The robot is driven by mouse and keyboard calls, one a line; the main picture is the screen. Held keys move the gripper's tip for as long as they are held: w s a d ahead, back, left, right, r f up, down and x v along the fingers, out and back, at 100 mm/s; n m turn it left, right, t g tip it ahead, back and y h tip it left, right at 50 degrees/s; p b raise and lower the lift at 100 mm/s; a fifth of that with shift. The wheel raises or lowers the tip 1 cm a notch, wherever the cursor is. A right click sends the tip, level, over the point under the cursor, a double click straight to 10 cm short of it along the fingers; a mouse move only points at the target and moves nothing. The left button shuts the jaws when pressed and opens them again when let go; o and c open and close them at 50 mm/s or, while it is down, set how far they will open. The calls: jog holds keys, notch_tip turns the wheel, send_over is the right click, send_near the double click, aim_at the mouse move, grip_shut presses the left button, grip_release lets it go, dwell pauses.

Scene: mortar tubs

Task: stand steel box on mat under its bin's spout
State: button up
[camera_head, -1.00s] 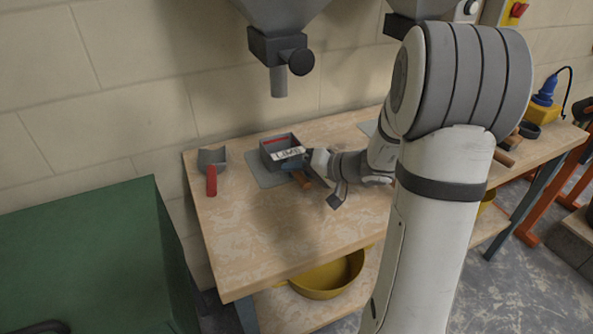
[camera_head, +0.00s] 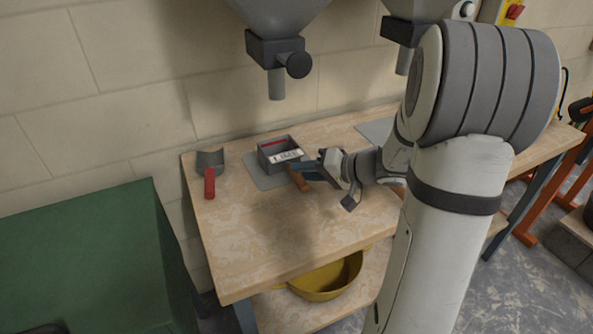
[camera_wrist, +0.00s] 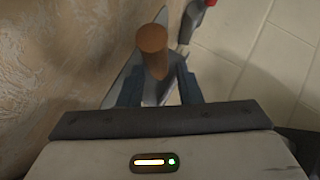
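The steel box (camera_head: 279,146) is a small open grey box with a white label reading something like LIME, a red line inside and a brown wooden handle (camera_head: 299,181) pointing toward me. It stands upright on the grey mat (camera_head: 263,181), below the spout (camera_head: 276,86) of the left bin (camera_head: 277,14). My gripper (camera_head: 303,171) is at the handle's right side in the head view. In the wrist view, the handle (camera_wrist: 152,42) shows between my two blue fingers (camera_wrist: 158,92), which look spread with gaps beside it.
A scoop with a red handle (camera_head: 210,182) lies left of the mat on the wooden bench (camera_head: 270,235). A second mat (camera_head: 376,130) lies under another spout (camera_head: 404,62). A yellow tub (camera_head: 328,279) sits on the lower shelf. The bench front is clear.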

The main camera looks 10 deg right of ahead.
jog(key=v, duration=0.7)
jog(key=shift+s+d+r, duration=0.1)
jog(key=shift+s+d, duration=0.1)
jog(key=shift+d, duration=0.05)
jog(key=shift+s, duration=0.2)
jog(key=s+a+g, duration=0.2)
jog(key=a, duration=0.1)
jog(key=s+a+f+n+g+h, duration=0.1)
jog(key=s+a+g, duration=0.1)
jog(key=s+a, duration=0.1)
jog(key=s+a+g+h, duration=0.1)
jog(key=s+a+g, duration=0.1)
jog(key=s+a, duration=0.1)
jog(key=shift+s+f+n, duration=0.15)
jog(key=shift+f+n, duration=0.2)
jog(key=shift+n, duration=0.05)
jog(key=s+h, duration=0.1)
jog(key=s, duration=0.1)
jog(key=s+g+h, duration=0.1)
jog(key=s+a+f+h, duration=0.1)
jog(key=s+h, duration=0.1)
jog(key=shift+s+n+g, duration=0.3)
jog(key=shift+g, duration=0.1)
jog(key=s+d+h, duration=0.1)
jog(key=h, duration=0.1)
jog(key=s+d+t+h, duration=0.1)
jog(key=h, duration=0.1)
jog(key=shift+s+d+r, duration=0.2)
jog(key=shift+s+r, duration=0.05)
jog(key=shift+r, duration=0.15)
